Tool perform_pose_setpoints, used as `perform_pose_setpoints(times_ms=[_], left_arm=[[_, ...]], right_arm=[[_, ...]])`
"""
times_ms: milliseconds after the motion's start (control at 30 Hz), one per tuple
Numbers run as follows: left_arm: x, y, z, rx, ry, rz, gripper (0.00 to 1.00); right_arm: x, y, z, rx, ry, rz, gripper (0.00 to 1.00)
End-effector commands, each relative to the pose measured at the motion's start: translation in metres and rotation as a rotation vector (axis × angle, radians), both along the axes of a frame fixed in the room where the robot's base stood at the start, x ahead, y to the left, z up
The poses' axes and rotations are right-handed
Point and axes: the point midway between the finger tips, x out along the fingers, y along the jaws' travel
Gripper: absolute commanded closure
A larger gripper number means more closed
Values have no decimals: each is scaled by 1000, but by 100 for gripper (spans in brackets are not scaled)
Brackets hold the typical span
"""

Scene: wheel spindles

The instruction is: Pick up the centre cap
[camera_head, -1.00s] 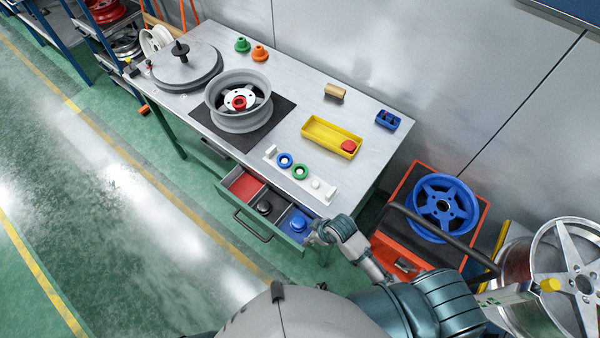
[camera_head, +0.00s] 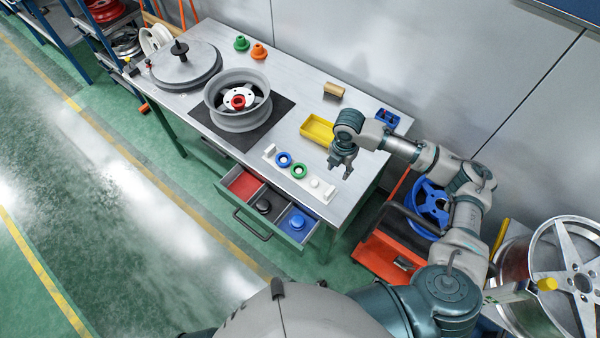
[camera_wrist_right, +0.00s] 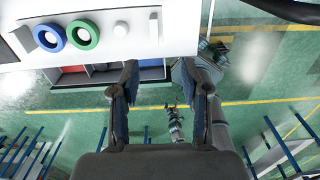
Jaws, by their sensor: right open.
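I cannot tell for sure which piece is the centre cap. A blue cap (camera_head: 297,222) lies in the blue compartment of the open drawer, and a black cap (camera_head: 264,205) lies in the compartment beside it. The yellow tray (camera_head: 317,131) is partly hidden behind my right arm, and its right end is not visible. My right gripper (camera_head: 341,170) is open and empty above the right part of the table, pointing down. In the wrist view its spread fingers (camera_wrist_right: 157,80) have nothing between them. A small two-pronged shape low in that view may be my left gripper (camera_wrist_right: 173,108).
A white rail (camera_head: 322,188) with a blue ring (camera_head: 284,159) and a green ring (camera_head: 299,171) lies near the front edge. A grey wheel rim (camera_head: 237,112) stands on a dark mat. A blue bin (camera_head: 388,117) is behind my right wrist.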

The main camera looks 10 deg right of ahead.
Motion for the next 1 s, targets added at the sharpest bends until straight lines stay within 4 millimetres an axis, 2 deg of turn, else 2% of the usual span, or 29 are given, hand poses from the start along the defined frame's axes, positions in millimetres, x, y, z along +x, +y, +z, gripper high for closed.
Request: perform_pose_setpoints(times_ms=[400, 500, 733, 1000], left_arm=[[1, 0, 0, 0, 0, -1, 14], [1, 0, -1, 0, 0, -1, 14], [1, 0, 1, 0, 0, -1, 14], [2, 0, 2, 0, -1, -1, 14]], right_arm=[[0, 3, -92, -2, 2, 1, 54], [0, 2, -106, 1, 2, 1, 54], [1, 4, -125, 1, 1, 1, 54], [4, 10, -163, 1, -1, 1, 54]])
